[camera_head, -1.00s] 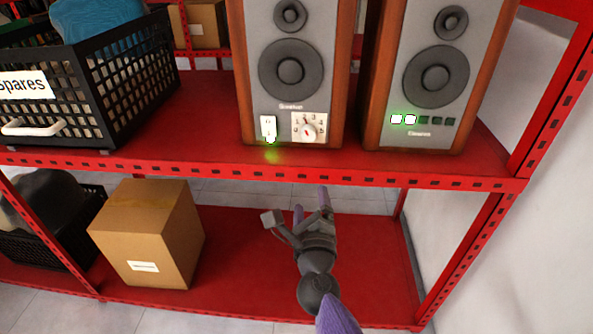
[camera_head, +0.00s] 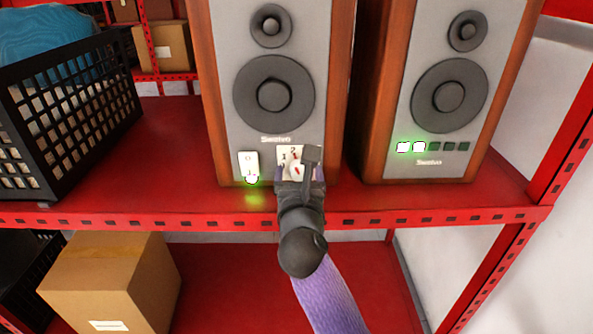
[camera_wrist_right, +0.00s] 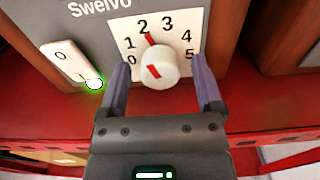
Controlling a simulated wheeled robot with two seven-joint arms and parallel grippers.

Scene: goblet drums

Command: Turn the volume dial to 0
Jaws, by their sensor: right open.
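The volume dial (camera_wrist_right: 155,66) is a round white knob with a red pointer on a white plate numbered 0 to 5, low on the left speaker (camera_head: 228,100). In the right wrist view its pointer is toward the 2. My right gripper (camera_wrist_right: 160,62) is open, with one purple finger on each side of the dial; I cannot tell whether they touch it. In the head view my right gripper (camera_head: 299,175) partly covers the dial plate (camera_head: 284,154). My left gripper is not in view.
A white switch (camera_head: 248,166) with a green glow is left of the dial. A second speaker (camera_head: 440,60) with two lit green lights stands to the right. The red shelf (camera_head: 400,200) carries both. A black basket (camera_head: 70,120) is at left, a cardboard box (camera_head: 110,285) below.

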